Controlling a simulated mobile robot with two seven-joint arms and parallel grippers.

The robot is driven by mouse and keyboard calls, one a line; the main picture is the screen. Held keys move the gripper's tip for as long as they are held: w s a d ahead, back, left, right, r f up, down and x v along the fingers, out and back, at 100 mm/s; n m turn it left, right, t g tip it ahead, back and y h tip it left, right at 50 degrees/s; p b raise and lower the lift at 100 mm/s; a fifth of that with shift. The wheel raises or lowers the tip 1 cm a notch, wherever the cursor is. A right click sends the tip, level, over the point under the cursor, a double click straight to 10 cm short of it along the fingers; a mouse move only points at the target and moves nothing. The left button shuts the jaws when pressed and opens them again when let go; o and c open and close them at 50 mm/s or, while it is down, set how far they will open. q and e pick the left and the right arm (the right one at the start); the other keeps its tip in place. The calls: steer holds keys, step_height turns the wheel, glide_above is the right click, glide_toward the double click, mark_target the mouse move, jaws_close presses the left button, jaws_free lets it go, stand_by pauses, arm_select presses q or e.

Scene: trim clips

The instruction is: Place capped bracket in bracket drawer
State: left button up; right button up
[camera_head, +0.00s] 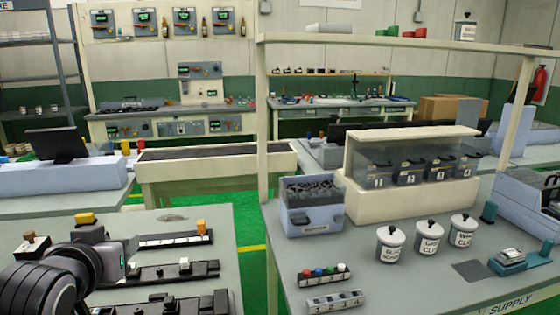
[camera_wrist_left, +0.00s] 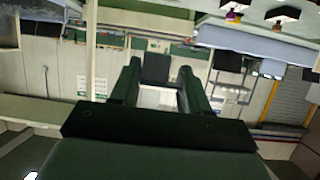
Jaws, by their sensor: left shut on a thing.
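In the left wrist view my left gripper (camera_wrist_left: 158,88) is shut on a small dark block (camera_wrist_left: 155,68), held between its fingertips. It looks like the bracket, but its cap cannot be made out. In the head view my left arm enters at the lower left, over the left bench; its fingertips and the held piece cannot be made out there. A blue open-topped drawer-like bin (camera_head: 312,222) stands on the right bench, filled with dark pieces. It has a front handle and a label too small to read. My right gripper is in neither view.
Three white lidded jars (camera_head: 428,240) stand on the right bench (camera_head: 390,290). A beige cabinet (camera_head: 400,200) adjoins the bin. An upright post (camera_head: 262,125) stands behind the bin's left. A green floor gap separates the benches.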

arm_select(q)
steer(key=s+d+f+m+h, duration=0.1)
steer(key=s+d+f, duration=0.2)
steer(key=f, duration=0.3)
steer(key=s+d+f+m+h, duration=0.1)
steer(key=s+d+f, duration=0.2)
steer(key=f, duration=0.3)
steer(key=shift+s+d+f+h, duration=0.3)
steer(key=shift+s+d+f, duration=0.1)
steer(key=shift+d, duration=0.25)
steer(key=shift+a, duration=0.15)
